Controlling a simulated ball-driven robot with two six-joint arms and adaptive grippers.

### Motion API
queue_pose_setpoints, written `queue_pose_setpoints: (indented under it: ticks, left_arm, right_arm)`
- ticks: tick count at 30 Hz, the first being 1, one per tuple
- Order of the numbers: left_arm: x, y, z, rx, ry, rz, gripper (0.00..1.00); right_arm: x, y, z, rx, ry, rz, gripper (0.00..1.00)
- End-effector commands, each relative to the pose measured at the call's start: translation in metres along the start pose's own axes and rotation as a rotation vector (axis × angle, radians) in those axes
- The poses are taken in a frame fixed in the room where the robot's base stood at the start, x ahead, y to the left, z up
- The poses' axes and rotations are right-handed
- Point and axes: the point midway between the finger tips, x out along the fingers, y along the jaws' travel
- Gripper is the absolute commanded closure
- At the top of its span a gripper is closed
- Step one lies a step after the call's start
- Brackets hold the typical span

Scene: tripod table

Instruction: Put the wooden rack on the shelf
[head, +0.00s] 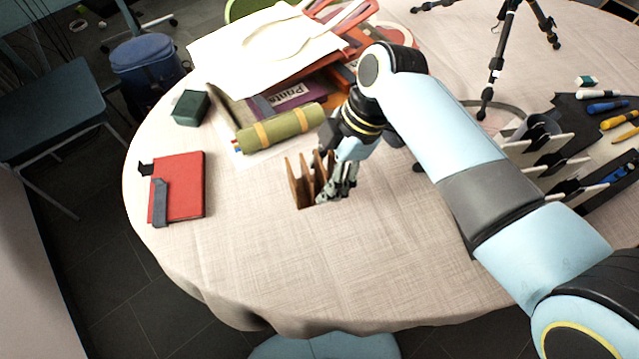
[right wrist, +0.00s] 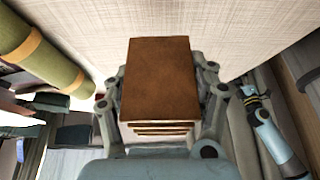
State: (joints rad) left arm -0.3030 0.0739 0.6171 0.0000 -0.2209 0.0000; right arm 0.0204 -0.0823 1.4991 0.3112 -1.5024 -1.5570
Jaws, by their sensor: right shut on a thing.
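The wooden rack (head: 297,186) is a small brown piece with upright slats, over the middle of the cloth-covered table. My right gripper (head: 334,188) is shut on it from the right side. In the right wrist view the rack (right wrist: 160,80) fills the space between the fingers of my right gripper (right wrist: 160,105), its flat brown face toward the camera and its slat edges below. Whether the rack touches the cloth is hard to tell. I cannot make out a shelf for certain. My left gripper does not show.
A green roll with tan straps (head: 282,127) lies close behind the rack, before a pile of papers and folders (head: 262,48). A red notebook (head: 188,186) lies at left, near a dark green box (head: 190,107). Tools and a black holder (head: 575,115) are at right. The front cloth (head: 270,265) is clear.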

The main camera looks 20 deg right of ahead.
Motion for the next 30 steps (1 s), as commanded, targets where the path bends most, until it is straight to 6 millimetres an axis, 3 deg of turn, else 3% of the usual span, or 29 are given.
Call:
queue_pose_setpoints:
  ticks: [4,12,23,24,30]
  left_arm:
    - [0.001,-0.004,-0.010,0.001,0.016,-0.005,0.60]
    - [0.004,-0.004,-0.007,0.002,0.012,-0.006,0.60]
    - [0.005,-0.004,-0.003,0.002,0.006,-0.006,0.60]
    - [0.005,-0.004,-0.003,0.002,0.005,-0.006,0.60]
    - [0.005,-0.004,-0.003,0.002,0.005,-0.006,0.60]
  right_arm:
    - [0.010,0.002,-0.005,0.000,0.000,0.000,0.80]
    - [0.044,0.002,0.009,0.000,-0.001,0.000,0.80]
    - [0.048,0.002,0.011,0.000,-0.001,0.000,0.80]
    - [0.048,0.001,0.011,0.000,-0.001,0.000,0.40]
    - [0.047,0.001,0.011,0.000,-0.001,0.000,0.18]
